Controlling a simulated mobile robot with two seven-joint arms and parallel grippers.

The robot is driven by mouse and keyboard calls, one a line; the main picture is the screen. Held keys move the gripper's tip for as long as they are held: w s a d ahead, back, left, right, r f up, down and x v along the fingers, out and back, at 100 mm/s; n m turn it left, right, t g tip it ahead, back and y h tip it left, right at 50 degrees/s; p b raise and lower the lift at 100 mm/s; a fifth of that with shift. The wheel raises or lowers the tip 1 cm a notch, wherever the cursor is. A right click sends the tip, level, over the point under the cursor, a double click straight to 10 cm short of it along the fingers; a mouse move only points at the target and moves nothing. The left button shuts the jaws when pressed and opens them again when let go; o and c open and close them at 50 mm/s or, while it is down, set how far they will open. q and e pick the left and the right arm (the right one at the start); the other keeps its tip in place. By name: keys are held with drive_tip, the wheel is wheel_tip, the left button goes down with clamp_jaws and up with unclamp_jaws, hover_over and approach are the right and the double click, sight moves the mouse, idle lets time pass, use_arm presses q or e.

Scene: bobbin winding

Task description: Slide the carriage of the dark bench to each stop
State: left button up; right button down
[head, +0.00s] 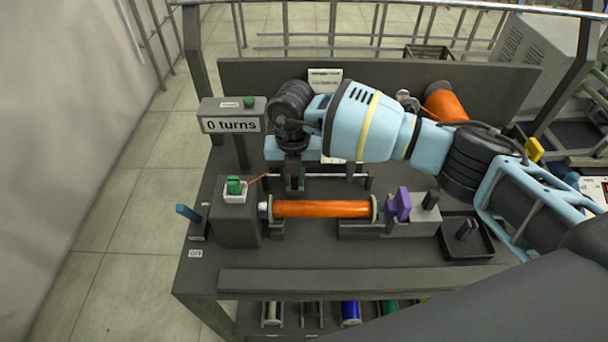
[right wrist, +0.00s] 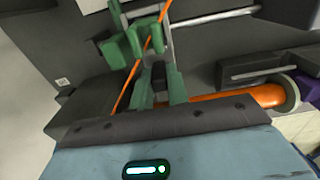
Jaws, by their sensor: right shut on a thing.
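The dark bench (head: 345,278) fills the middle of the head view. Its carriage sits near the left end of the thin guide rod (head: 335,176), mostly hidden behind my right gripper (head: 293,184). In the right wrist view, a green part with an orange wire across it (right wrist: 148,38), seemingly the carriage, is at the fingertips of my right gripper (right wrist: 158,72). The gripper is shut on it. The orange-wound bobbin (head: 322,209) lies level in front of the rod. My left gripper is not in view.
A display reading "0 turns" (head: 230,125) stands at the back left, with a green switch (head: 234,186) below. A purple knob (head: 399,205) is right of the bobbin. A dark tray (head: 466,248) sits at the right. My right arm covers the back of the bench.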

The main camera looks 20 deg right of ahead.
drive_tip(key=c, duration=1.4)
unclamp_jaws()
drive_tip(key=shift+o, duration=0.2)
wheel_tip(320, 180, up, 8)
drive_tip(key=shift+f, duration=0.1)
